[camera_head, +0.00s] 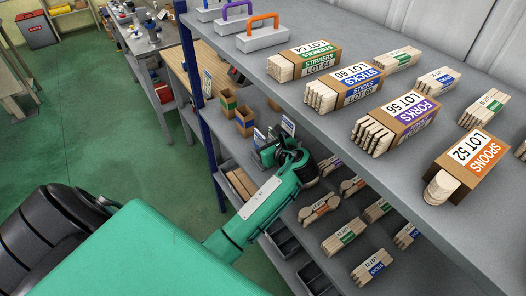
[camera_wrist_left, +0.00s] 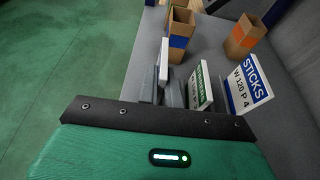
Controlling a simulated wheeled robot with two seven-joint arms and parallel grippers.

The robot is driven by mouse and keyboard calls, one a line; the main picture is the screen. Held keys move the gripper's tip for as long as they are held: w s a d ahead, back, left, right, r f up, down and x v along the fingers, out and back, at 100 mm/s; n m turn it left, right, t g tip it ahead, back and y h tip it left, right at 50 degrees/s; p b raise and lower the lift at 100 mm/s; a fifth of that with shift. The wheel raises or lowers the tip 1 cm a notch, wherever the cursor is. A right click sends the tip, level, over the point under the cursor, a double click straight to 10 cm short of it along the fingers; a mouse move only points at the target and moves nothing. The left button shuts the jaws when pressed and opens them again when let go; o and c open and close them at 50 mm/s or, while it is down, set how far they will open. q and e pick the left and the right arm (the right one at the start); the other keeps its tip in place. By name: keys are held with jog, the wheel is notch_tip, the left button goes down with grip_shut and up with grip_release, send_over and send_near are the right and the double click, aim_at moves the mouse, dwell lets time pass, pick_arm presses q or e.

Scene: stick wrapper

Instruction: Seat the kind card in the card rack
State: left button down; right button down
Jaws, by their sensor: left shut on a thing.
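My left gripper (camera_wrist_left: 162,88) is shut on a white card (camera_wrist_left: 163,58), seen nearly edge-on, so I cannot read its face. In the head view my left gripper (camera_head: 264,148) reaches over the lower shelf, partly hidden by its own arm. Right of it in the wrist view stand a green-marked card (camera_wrist_left: 201,86) and a blue-marked STICKS card (camera_wrist_left: 247,84), both leaning back. The STICKS card also shows in the head view (camera_head: 288,124). The card rack's slots are hidden, and I cannot tell whether the held card touches it. My right gripper is not in view.
Two open cardboard boxes, one blue-banded (camera_wrist_left: 180,30) and one orange-banded (camera_wrist_left: 243,38), stand beyond the cards. The upper shelf (camera_head: 405,90) holds several labelled bundles and overhangs the lower shelf. Stick bundles (camera_head: 342,236) lie to the right. Green floor (camera_head: 110,120) is clear at left.

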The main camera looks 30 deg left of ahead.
pick_arm(q)
notch_tip(320, 180, down, 3)
jog(key=shift+f, duration=0.1)
jog(key=shift+f+p, duration=0.3)
jog(key=shift+f, duration=0.2)
jog(key=c, duration=2)
grip_release()
jog(key=shift+f, duration=0.15)
jog(key=o, duration=0.4)
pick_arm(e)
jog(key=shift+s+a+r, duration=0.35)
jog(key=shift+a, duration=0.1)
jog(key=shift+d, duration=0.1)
